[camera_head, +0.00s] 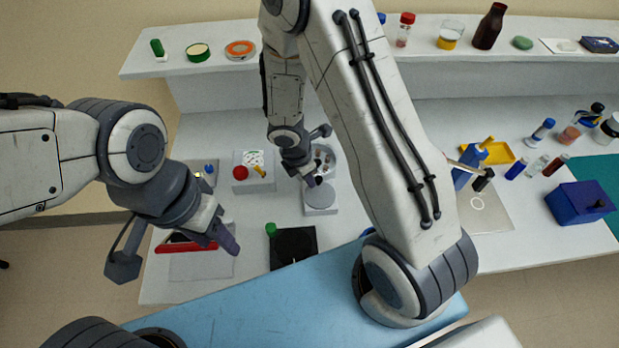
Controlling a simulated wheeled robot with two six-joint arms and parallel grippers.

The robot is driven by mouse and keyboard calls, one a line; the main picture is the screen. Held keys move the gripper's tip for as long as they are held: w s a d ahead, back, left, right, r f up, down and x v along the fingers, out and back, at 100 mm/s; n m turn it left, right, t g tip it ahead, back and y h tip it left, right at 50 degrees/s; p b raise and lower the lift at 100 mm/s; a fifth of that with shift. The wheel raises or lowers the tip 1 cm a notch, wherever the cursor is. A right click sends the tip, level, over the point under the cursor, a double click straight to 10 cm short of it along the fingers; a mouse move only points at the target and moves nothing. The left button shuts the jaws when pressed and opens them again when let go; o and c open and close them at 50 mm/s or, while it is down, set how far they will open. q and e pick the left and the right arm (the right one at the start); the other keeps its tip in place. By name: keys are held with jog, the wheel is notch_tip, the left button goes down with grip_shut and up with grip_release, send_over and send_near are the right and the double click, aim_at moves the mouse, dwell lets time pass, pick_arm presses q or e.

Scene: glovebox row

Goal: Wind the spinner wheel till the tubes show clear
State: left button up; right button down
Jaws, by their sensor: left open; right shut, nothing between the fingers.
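The spinner appears to be the light grey device (320,208) at the middle of the bench, with a flat round disc on its front top. Behind the disc is a round metallic head (327,155) that seems to hold small tubes; they are too small to tell clear from cloudy. My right gripper (314,181) is shut and empty, right above the device between head and disc, and hides part of both. I cannot tell whether it touches. My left gripper (228,238) is open and empty, over the bench's left front, well left of the spinner.
Left of the spinner is a box with a red button (240,173). A black square device (292,244) stands in front. A blue box (578,203), yellow tray (500,153) and vials are at right. A shelf runs behind.

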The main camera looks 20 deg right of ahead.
jog(key=shift+w+d+m+g+p, duration=0.1)
jog(key=shift+d+m+g+p, duration=0.2)
jog(key=shift+m, duration=0.35)
jog(key=shift+w+d+m+p, duration=0.1)
jog(key=shift+m+p, duration=0.3)
jog(key=shift+m, duration=0.25)
jog(key=shift+w+d+m+p, duration=0.1)
jog(key=shift+m+p, duration=0.2)
jog(key=shift+m, duration=0.4)
jog(key=shift+d+m+g, duration=0.2)
jog(key=shift+m+g, duration=0.1)
jog(key=shift+m, duration=0.5)
jog(key=shift+d+m+p, duration=0.1)
jog(key=shift+m+p, duration=0.2)
jog(key=shift+p, duration=0.05)
